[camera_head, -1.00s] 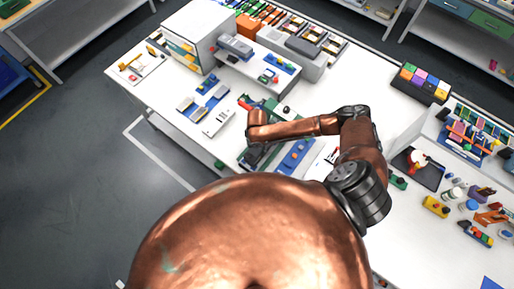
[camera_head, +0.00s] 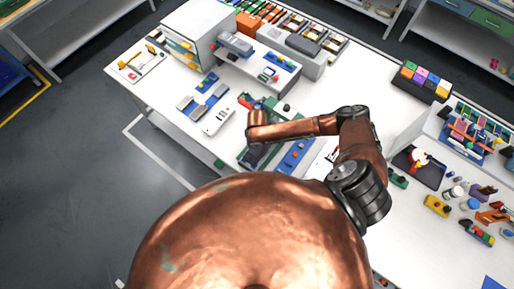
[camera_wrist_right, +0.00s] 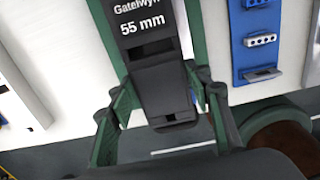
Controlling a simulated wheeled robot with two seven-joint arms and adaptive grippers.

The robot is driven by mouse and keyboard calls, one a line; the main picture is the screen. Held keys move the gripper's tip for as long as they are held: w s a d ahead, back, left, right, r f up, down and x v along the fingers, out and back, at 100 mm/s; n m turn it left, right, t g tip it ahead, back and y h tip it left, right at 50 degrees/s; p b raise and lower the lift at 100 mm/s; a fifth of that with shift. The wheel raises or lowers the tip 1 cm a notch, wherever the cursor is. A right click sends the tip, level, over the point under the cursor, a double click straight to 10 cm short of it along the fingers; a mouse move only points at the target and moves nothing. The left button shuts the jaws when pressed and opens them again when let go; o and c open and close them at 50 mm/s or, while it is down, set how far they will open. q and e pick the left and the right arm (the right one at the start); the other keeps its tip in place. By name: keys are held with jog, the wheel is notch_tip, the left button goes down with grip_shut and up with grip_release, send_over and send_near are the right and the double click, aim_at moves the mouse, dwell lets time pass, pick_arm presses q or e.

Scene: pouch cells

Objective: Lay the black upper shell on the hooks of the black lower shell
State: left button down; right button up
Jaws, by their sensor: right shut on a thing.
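In the right wrist view a black shell (camera_wrist_right: 168,85) with the printed label "55 mm" lies lengthwise between the fingers of my right gripper (camera_wrist_right: 163,92). The fingers, with green inner faces, are shut on its two sides. Green bars of a fixture (camera_wrist_right: 196,35) flank the shell. I cannot make out a separate lower shell or its hooks beneath the held one, nor whether the two touch. My left gripper is not in view.
A blue strip with grey blocks (camera_wrist_right: 256,45) stands right of the fixture. A blue rack with grey pieces (camera_head: 208,92) lies left of my wrist. A white cabinet (camera_head: 190,42) stands at the back left.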

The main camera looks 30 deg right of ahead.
aim_at(257, 149)
jog(key=shift+f, duration=0.25)
jog(key=o, duration=1.2)
jog(key=shift+o, duration=0.2)
notch_tip(257, 149, up, 12)
